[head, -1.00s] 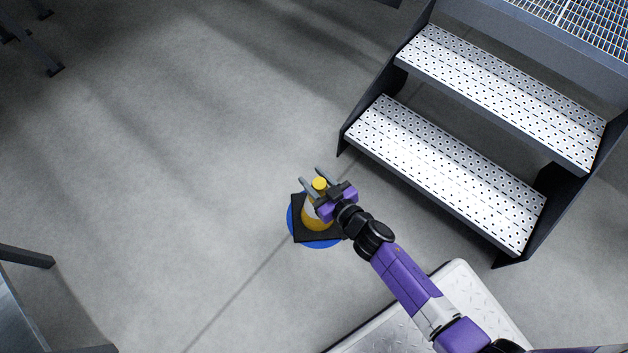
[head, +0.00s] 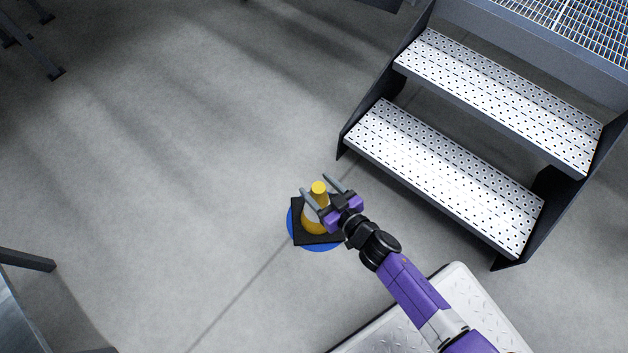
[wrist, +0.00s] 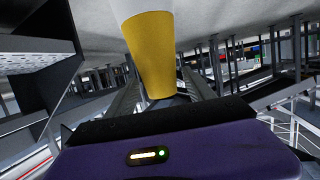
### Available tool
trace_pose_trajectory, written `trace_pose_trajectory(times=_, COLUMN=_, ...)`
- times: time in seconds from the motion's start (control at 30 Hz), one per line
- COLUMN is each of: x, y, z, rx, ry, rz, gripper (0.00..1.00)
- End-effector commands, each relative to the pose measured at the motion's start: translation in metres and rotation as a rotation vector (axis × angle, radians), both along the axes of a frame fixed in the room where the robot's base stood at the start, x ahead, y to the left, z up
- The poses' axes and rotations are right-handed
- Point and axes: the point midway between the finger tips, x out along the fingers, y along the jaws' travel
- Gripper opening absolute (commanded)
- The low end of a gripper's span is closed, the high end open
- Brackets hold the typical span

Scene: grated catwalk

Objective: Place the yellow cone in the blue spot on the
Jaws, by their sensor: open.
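The yellow cone (head: 314,222) has a white band and a black square base (head: 299,229). It stands upright on the floor, its base lying over the round blue spot (head: 318,247). Blue shows around the base's left and front edges; the rest is hidden under the base and my gripper. My gripper (head: 317,185) is open, its two fingers on either side of the cone's upper part. In the wrist view the yellow part of the cone (wrist: 152,50) shows between the fingers. I cannot tell whether either finger touches it.
Metal steps (head: 445,175) with perforated treads rise to the right of the cone. A pale diamond-plate platform (head: 400,335) lies at the lower right, under my arm. Dark legs stand at the far left edges. The grey floor (head: 170,180) left of the cone is clear.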

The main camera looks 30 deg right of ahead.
Motion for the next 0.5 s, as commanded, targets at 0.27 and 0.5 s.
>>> trace_pose_trajectory(times=0.27, x=-0.057, y=-0.003, z=0.020, rx=0.001, ry=0.003, rz=0.000, gripper=0.62)
trace_pose_trajectory(times=0.5, x=-0.087, y=-0.005, z=0.028, rx=0.001, ry=0.002, rz=0.000, gripper=0.62)
